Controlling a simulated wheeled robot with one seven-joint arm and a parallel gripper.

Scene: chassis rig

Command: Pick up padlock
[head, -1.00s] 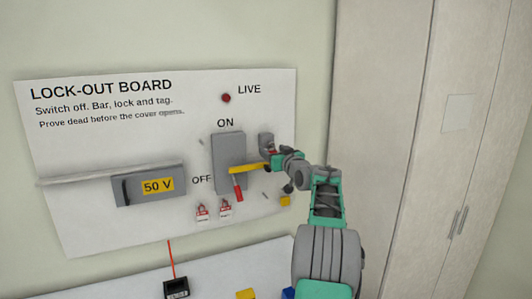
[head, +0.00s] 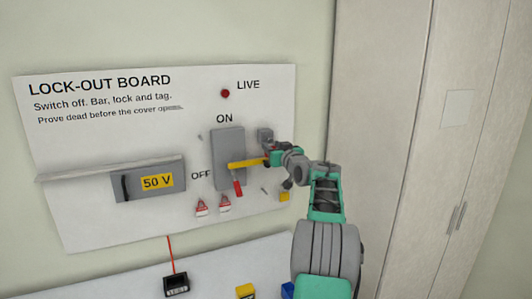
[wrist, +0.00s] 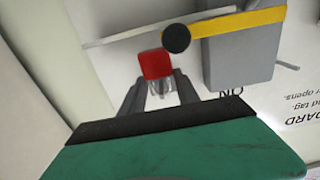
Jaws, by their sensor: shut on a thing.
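The red padlock (wrist: 155,64) shows in the wrist view between the two fingers of my gripper (wrist: 158,80), which is shut on it. Its pale shackle side points back toward the palm. In the head view my gripper (head: 268,152) is in front of the board, just right of the grey switch box (head: 228,148), and the padlock is too small and covered to make out clearly. A yellow bar (head: 246,164) lies across the switch box; its dark round end (wrist: 176,38) is close to the padlock in the wrist view.
A red handle (head: 238,188) hangs below the bar. Two red-and-white tags (head: 201,208) are on the lower board. A grey 50 V cover (head: 148,181) is at left, and the LIVE lamp (head: 225,93) is red. A black meter (head: 176,284) and yellow block (head: 245,291) are on the bench.

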